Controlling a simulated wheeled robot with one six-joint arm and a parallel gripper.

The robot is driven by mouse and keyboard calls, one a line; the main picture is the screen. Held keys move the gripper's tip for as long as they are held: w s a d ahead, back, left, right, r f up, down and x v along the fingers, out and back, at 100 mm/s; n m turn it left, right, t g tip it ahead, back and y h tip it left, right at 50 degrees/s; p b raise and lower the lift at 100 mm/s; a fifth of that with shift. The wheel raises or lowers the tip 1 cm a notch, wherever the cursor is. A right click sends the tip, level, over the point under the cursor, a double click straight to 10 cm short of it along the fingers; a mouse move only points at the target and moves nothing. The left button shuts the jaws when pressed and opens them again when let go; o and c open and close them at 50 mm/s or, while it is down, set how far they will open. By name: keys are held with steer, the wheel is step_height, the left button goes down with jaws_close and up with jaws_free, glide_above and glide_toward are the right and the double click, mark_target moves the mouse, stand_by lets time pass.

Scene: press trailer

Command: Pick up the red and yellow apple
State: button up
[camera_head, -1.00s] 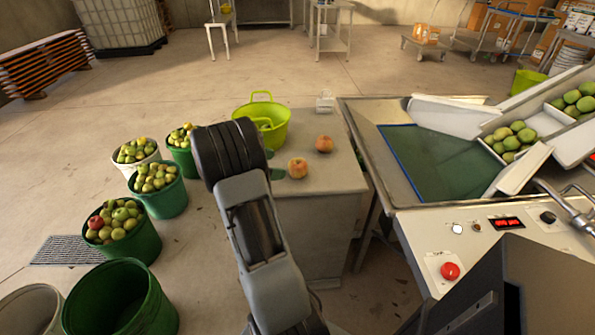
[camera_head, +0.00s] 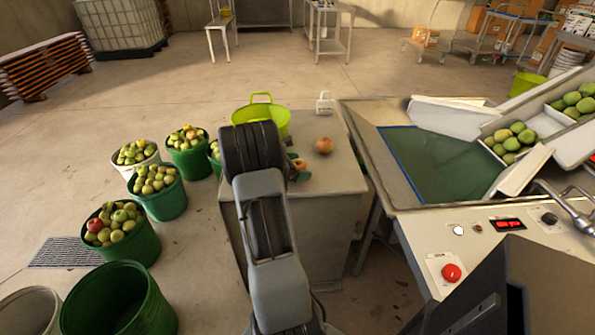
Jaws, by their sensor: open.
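Two red and yellow apples lie on the grey table (camera_head: 338,178). One apple (camera_head: 324,146) is in full view near the table's middle. The other apple (camera_head: 301,164) is nearer and to the left, partly hidden by my arm and gripper. My gripper (camera_head: 297,166) is low over the table, with its green fingertips showing on the far and near sides of the nearer apple. It is open. Whether a finger touches the apple cannot be told.
A lime-green basket (camera_head: 278,117) and a small white object (camera_head: 324,103) stand at the table's back. Several apple-filled buckets (camera_head: 144,246) stand on the left. The press machine (camera_head: 420,207) with its red button (camera_head: 451,272) borders the table's right.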

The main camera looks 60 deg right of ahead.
steer(key=c, duration=1.1)
steer(key=shift+o, duration=0.2)
steer(key=shift+r, duration=0.1)
